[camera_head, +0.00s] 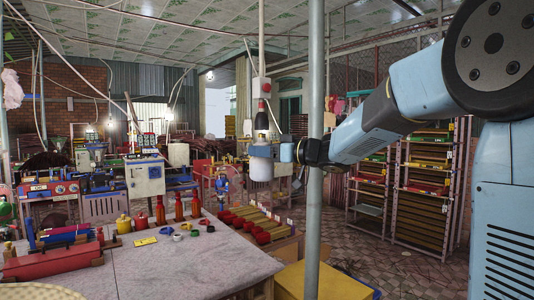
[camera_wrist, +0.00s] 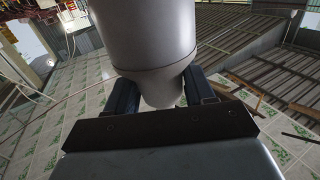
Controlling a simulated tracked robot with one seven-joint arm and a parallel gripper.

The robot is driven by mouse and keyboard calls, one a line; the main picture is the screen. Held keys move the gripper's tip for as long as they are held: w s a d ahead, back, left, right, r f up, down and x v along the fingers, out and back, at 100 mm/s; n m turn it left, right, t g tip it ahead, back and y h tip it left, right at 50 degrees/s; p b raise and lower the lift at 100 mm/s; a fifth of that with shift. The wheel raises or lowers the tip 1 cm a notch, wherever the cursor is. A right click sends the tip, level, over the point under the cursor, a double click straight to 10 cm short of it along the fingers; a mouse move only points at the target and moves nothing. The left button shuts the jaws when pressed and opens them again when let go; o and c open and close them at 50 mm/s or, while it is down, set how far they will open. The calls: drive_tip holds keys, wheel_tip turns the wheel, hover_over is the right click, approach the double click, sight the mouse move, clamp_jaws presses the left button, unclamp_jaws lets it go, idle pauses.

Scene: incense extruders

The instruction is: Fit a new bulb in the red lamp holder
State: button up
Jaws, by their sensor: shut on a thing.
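My gripper (camera_head: 279,152) is shut on a pale grey-white bulb (camera_head: 261,168), left of the metal pole. The bulb hangs upright, wide body down and narrow end up. In the wrist view the bulb (camera_wrist: 150,35) fills the top middle, and its narrowing part sits between the two dark fingers (camera_wrist: 160,92). A dark and red fitting (camera_head: 262,108), apparently the red lamp holder, hangs from a cord directly above the bulb. Its lower end is close to the bulb's top; I cannot tell whether they touch. The holder is not clearly visible in the wrist view.
A grey pole (camera_head: 315,130) stands beside my gripper, close to the arm. A table (camera_head: 190,262) with red bottles (camera_head: 179,207) is at lower left. Shelves (camera_head: 425,190) stand at right.

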drive_tip(key=shift+r, duration=1.05)
idle(0.9)
drive_tip(key=shift+n+g+y, duration=0.5)
drive_tip(key=shift+n+g, duration=0.1)
drive_tip(key=shift+g, duration=0.2)
drive_tip(key=shift+n+g, duration=0.3)
drive_tip(key=shift+g, duration=0.1)
drive_tip(key=shift+w+r+g+y, duration=0.1)
drive_tip(key=shift+g+y, duration=0.2)
drive_tip(key=shift+n+g, duration=0.5)
drive_tip(key=shift+r+n+g+y, duration=0.15)
drive_tip(key=shift+n+g+y, duration=0.15)
drive_tip(key=shift+n+g, duration=0.25)
drive_tip(key=o, duration=1.3)
